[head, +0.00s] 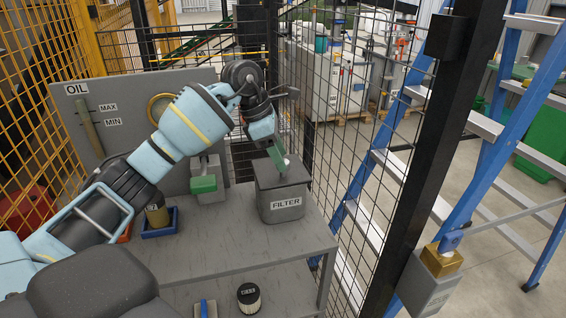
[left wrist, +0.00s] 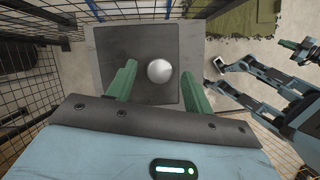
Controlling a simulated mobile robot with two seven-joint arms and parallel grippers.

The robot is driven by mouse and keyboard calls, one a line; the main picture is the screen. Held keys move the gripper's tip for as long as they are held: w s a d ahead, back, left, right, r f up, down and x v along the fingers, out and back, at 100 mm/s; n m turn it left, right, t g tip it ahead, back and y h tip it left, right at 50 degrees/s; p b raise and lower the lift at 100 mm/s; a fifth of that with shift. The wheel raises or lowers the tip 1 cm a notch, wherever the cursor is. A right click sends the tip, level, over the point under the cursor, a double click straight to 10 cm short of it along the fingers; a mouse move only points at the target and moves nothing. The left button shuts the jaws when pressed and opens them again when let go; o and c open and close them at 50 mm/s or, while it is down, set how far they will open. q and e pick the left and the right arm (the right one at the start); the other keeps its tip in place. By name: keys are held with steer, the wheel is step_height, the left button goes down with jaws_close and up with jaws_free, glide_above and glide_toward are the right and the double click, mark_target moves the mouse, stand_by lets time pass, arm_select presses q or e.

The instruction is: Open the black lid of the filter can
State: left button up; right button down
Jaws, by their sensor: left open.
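The filter can (head: 285,207) is a grey box labelled FILTER, standing on the grey bench. Its dark lid (head: 268,179) lies flat on top, closed as far as I can see. A pale round knob sits on the lid; it shows clearly in the left wrist view (left wrist: 159,71). My left gripper (head: 281,161) is at the lid with green fingers open. In the left wrist view its fingers (left wrist: 156,84) stand either side of the knob, with gaps. Light-blue and dark arm parts (left wrist: 290,92) show at the right there; the right gripper's state is unclear.
An oil panel (head: 125,130) with MAX and MIN marks stands behind the bench (head: 235,245). A blue tray (head: 160,226) holds a small container left of the can. Black mesh fence and a post (head: 425,150) stand at the right, with a blue ladder (head: 495,150) beyond.

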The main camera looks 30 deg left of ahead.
arm_select(q)
steer(key=shift+x, duration=1.55)
jaws_close()
